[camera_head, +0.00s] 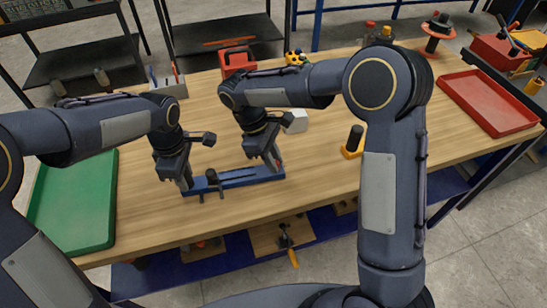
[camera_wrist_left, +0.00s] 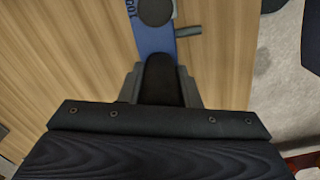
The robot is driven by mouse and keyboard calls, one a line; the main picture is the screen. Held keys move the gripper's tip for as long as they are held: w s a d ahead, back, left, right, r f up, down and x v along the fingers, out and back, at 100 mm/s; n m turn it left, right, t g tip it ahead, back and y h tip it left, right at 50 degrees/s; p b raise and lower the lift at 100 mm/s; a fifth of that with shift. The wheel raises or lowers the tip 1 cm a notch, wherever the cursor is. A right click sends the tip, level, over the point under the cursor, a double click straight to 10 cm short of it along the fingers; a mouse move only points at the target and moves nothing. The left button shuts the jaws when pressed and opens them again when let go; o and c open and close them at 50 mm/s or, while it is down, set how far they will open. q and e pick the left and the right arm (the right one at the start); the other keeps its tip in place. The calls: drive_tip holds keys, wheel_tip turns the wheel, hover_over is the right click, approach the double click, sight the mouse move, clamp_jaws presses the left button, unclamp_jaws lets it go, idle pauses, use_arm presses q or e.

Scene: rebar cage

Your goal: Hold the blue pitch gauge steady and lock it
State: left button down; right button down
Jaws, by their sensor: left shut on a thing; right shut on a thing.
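The blue pitch gauge (camera_head: 238,179) is a long flat bar with a slot, lying near the front edge of the wooden bench. A dark knob (camera_head: 211,175) and a thin dark crosspiece sit near its left end; the gauge also shows in the left wrist view (camera_wrist_left: 154,38) with the round knob (camera_wrist_left: 156,11) on it. My left gripper (camera_head: 186,187) is shut on the gauge's left end. My right gripper (camera_head: 274,165) is shut on its right end. The fingers partly hide both ends.
A green tray (camera_head: 75,215) lies at the left of the bench (camera_head: 330,185) and a red tray (camera_head: 487,103) at the right. A yellow-based black-handled tool (camera_head: 354,143) stands right of the gauge. A white block (camera_head: 296,122) and red toolbox (camera_head: 237,60) are behind.

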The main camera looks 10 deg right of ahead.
drive_tip(key=c, duration=1.3)
unclamp_jaws()
drive_tip(key=shift+o, duration=0.2)
drive_tip(key=shift+r, duration=0.1)
drive_tip(key=v, duration=1.1)
drive_tip(key=shift+r, duration=0.4)
drive_tip(key=shift+w+a, duration=0.1)
use_arm(q)
drive_tip(key=c, duration=1)
unclamp_jaws()
drive_tip(key=shift+r, duration=0.15)
